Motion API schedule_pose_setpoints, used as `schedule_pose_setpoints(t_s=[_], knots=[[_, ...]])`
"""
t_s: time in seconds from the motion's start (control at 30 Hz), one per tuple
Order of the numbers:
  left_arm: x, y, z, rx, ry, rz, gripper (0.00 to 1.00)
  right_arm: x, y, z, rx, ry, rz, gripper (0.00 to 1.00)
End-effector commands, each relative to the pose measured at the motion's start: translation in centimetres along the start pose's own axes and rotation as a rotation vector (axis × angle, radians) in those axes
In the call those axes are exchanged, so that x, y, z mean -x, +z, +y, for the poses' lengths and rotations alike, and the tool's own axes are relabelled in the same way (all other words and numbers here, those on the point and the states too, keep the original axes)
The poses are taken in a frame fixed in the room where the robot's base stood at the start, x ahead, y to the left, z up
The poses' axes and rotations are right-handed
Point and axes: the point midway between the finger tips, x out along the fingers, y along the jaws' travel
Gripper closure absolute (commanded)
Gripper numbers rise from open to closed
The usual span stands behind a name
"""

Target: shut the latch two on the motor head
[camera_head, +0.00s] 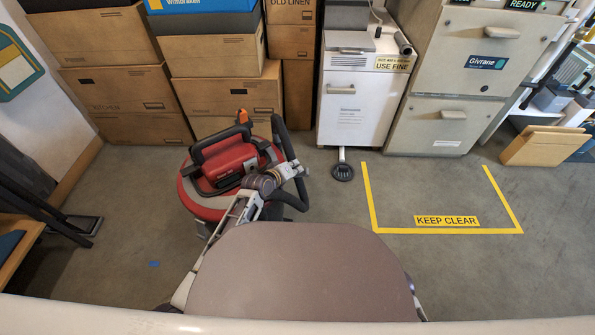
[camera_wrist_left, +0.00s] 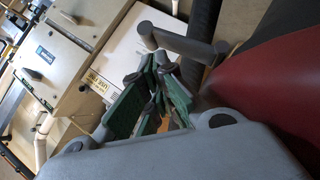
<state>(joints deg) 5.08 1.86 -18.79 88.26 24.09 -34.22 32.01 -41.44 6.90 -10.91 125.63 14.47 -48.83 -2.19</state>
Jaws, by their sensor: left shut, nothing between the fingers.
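The red motor head (camera_head: 222,165) with its black carry handle sits on top of a round red canister vacuum in the head view. An orange piece (camera_head: 242,117) stands up at its far side; I cannot tell whether it is a latch. My left gripper (camera_head: 290,171) is at the right side of the motor head, beside the black hose. In the left wrist view its green-padded fingers (camera_wrist_left: 150,92) are together and empty. A grey bar-shaped piece (camera_wrist_left: 178,43) is just beyond the fingertips, and the red body (camera_wrist_left: 285,90) fills the right. Latch two is not clearly identifiable. My right gripper is out of view.
The black hose (camera_head: 299,190) loops close to my left gripper. Cardboard boxes (camera_head: 225,95) are stacked behind the vacuum. A white cabinet (camera_head: 357,105) and the furnace (camera_head: 455,75) stand at the back right. The floor by the "keep clear" marking (camera_head: 447,220) is free.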

Motion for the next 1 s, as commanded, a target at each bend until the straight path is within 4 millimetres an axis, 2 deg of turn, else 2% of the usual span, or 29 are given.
schedule_pose_setpoints(t_s=[0.3,1.0], knots=[[-0.83,0.79,0.07,0.001,0.001,0.001,1.0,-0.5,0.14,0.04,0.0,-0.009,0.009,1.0],[-0.45,0.36,-0.49,-0.014,-0.014,0.001,1.0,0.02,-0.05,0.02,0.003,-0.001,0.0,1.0]])
